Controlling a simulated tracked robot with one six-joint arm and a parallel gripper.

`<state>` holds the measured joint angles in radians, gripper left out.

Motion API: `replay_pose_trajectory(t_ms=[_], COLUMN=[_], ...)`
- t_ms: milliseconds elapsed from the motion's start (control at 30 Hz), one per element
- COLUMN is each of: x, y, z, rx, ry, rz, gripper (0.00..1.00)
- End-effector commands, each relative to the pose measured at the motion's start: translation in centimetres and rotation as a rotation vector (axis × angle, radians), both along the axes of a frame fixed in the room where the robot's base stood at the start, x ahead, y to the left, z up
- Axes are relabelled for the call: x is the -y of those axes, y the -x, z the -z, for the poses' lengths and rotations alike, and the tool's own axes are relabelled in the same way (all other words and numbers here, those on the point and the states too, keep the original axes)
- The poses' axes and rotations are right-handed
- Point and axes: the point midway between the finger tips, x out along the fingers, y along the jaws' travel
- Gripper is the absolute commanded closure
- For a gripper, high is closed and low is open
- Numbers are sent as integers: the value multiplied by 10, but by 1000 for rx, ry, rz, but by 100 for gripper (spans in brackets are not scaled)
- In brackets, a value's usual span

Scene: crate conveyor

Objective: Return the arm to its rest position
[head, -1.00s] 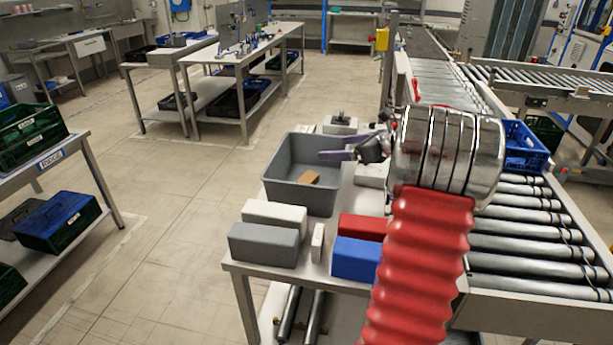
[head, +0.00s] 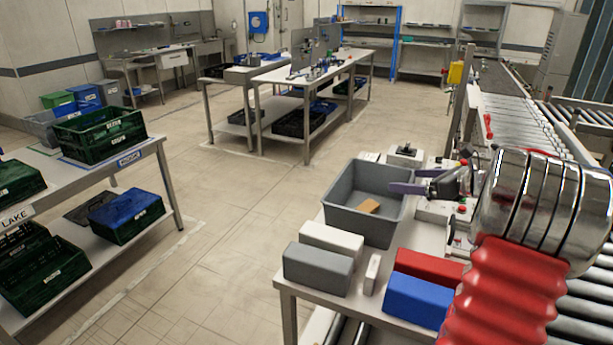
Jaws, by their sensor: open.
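My arm, with a red ribbed sleeve and shiny metal rings, reaches up at the right of the head view. My gripper (head: 420,188) is open, its purple-grey fingers pointing left over the right rim of the grey bin (head: 362,221). Nothing shows between the fingers. An orange-brown block (head: 369,206) lies inside the bin on its floor, apart from the fingers.
In front of the bin stand a white block (head: 331,240), a grey block (head: 318,269), a small white block (head: 371,274), a red block (head: 428,268) and a blue block (head: 417,300). The roller conveyor (head: 530,120) runs along the right. Open floor lies left of the table.

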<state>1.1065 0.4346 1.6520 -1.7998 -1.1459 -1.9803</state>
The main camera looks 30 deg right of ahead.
Motion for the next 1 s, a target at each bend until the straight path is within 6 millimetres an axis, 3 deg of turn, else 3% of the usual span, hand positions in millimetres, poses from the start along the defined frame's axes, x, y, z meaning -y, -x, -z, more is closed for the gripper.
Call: replay_pose_trajectory(t_ms=[233, 433, 700, 1000], x=[-3, -20, -64, -123], y=[-5, -36, -75, -73], z=[-5, -41, -107, -149], rx=[5, 45, 149, 247], ry=[-10, -101, -398, -838], rz=[16, 148, 444, 743], gripper=[14, 14, 14, 14])
